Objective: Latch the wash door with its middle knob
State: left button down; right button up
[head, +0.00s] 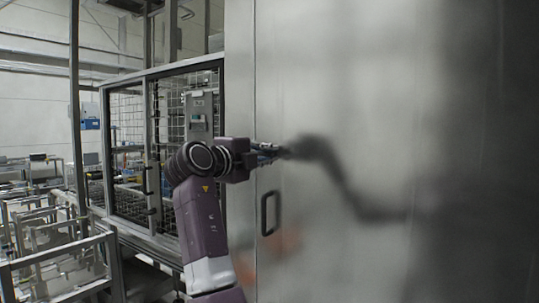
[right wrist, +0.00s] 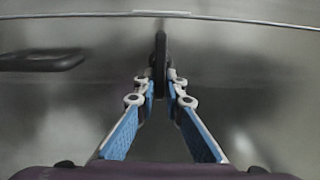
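The wash door (head: 370,120) is a large brushed-steel panel that fills the right of the head view; it looks upright and flat. My right gripper (head: 268,152) is at the door's left part. In the right wrist view, the fingers of my right gripper (right wrist: 161,92) converge on both sides of a dark upright knob (right wrist: 160,55) and look shut on it. In the head view the gripper hides this knob. A black loop handle (head: 270,213) is on the door below the gripper; a dark bar, likely this handle, shows in the wrist view (right wrist: 42,60). My left gripper is out of view.
A framed mesh enclosure (head: 160,150) with a grey control box (head: 198,118) stands left of the door. Metal rails (head: 65,260) fill the lower left. The door surface right of the gripper is clear, with the arm's blurred reflection on it.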

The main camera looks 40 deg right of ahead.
jog(key=o, duration=0.3)
jog(key=shift+w+f, duration=0.1)
jog(key=shift+w, duration=0.15)
jog(key=shift+o, duration=0.2)
jog(key=shift+a, duration=0.1)
jog(key=shift+s+a, duration=0.2)
jog(key=shift+a, duration=0.1)
jog(key=v, duration=1.1)
jog(key=shift+a, duration=0.2)
jog(key=shift+w, duration=0.1)
